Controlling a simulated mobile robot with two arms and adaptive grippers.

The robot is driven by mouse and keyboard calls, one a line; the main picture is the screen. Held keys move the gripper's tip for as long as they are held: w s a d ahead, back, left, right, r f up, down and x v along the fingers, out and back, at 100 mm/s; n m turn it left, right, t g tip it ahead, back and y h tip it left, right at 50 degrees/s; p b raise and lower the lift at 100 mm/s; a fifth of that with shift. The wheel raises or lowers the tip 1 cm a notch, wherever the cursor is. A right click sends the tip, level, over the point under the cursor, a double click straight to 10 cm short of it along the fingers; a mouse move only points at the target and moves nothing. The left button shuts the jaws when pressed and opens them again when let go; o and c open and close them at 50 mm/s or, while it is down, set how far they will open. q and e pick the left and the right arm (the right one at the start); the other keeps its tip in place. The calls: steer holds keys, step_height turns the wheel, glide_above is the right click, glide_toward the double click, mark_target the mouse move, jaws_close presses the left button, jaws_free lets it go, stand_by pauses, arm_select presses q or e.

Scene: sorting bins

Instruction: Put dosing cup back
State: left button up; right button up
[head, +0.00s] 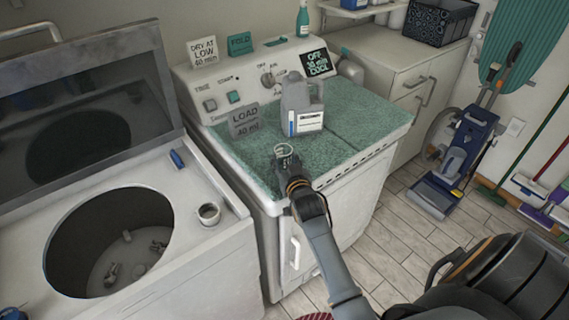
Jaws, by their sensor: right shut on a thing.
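My right gripper (286,161) reaches in over the front part of the dryer top. It is shut on a small pale, see-through cup (283,149), which looks like the dosing cup. Only its rim shows clearly above the fingers. The cup is in front of a grey detergent jug (300,95) with a white and blue label, which stands upright on the green mat (355,110). Whether the cup touches the mat is hard to tell. My left gripper is not in view.
A grey "LOAD" sign (244,120) stands left of the jug. The open washer (215,240) is at left, with a small round pale fitting or cup (208,213) on its top and a blue thing (177,159) nearby. The mat's right half is clear. A vacuum (462,150) stands at right.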

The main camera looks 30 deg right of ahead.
steer(key=shift+a, duration=0.1)
steer(key=shift+s, duration=0.15)
steer(key=shift+s+a, duration=0.1)
steer(key=o, duration=1.2)
steer(key=shift+c, duration=0.2)
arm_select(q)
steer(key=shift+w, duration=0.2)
arm_select(e)
steer(key=shift+f, duration=0.1)
steer(key=shift+s+r, duration=0.1)
steer(key=shift+r, duration=0.15)
arm_select(q)
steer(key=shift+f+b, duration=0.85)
steer(key=shift+b, duration=0.05)
arm_select(e)
steer(key=v, duration=1.1)
steer(key=shift+s+a, duration=0.15)
steer(key=shift+s, duration=0.2)
